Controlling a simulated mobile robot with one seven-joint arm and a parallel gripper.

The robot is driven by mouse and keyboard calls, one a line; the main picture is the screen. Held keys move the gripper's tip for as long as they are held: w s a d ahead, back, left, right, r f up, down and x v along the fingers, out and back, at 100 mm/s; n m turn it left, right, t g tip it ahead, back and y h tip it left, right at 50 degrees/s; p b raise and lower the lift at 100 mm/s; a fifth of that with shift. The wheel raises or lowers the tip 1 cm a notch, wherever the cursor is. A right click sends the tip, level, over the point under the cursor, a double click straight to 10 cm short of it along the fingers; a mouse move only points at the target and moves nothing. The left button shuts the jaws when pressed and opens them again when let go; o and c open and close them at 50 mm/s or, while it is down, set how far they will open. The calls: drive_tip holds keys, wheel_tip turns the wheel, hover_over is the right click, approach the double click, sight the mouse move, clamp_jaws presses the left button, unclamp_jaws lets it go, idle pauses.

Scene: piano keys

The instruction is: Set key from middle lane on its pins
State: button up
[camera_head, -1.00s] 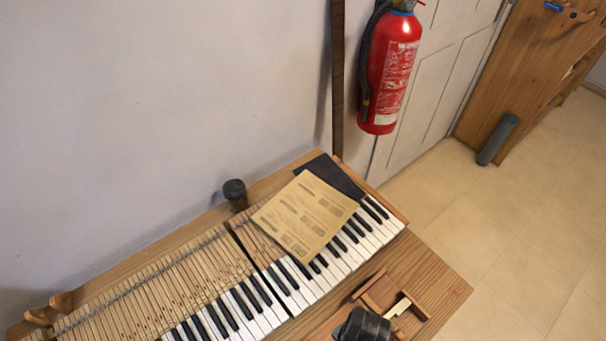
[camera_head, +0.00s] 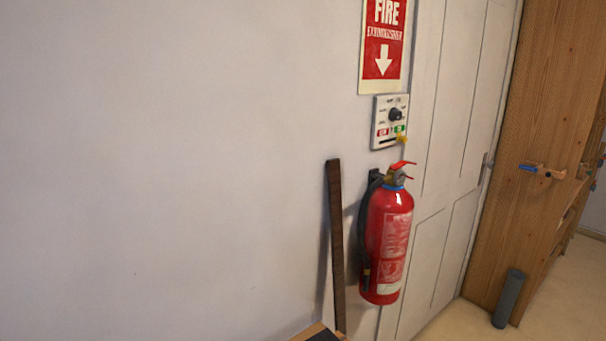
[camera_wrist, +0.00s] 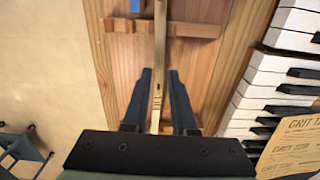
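In the wrist view, a long, narrow wooden key (camera_wrist: 159,45) runs from the top edge down between my fingers. It lies over a brown wooden tray (camera_wrist: 190,29) with low rails. The key's near end is partly hidden by my gripper's body. The piano keyboard (camera_wrist: 253,105), with white and black keys, stands to the right. Its pins are not visible. The head view shows neither gripper nor key.
A tan printed sheet (camera_wrist: 295,146) lies over the keys at lower right. Pale floor (camera_wrist: 45,60) is at left. In the head view, a red fire extinguisher (camera_head: 387,240) hangs beside a dark upright strip (camera_head: 336,245) and a white door (camera_head: 450,180).

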drive_tip(key=shift+f+b, duration=0.35)
drive_tip(key=shift+f, duration=0.4)
clamp_jaws()
idle(1.4)
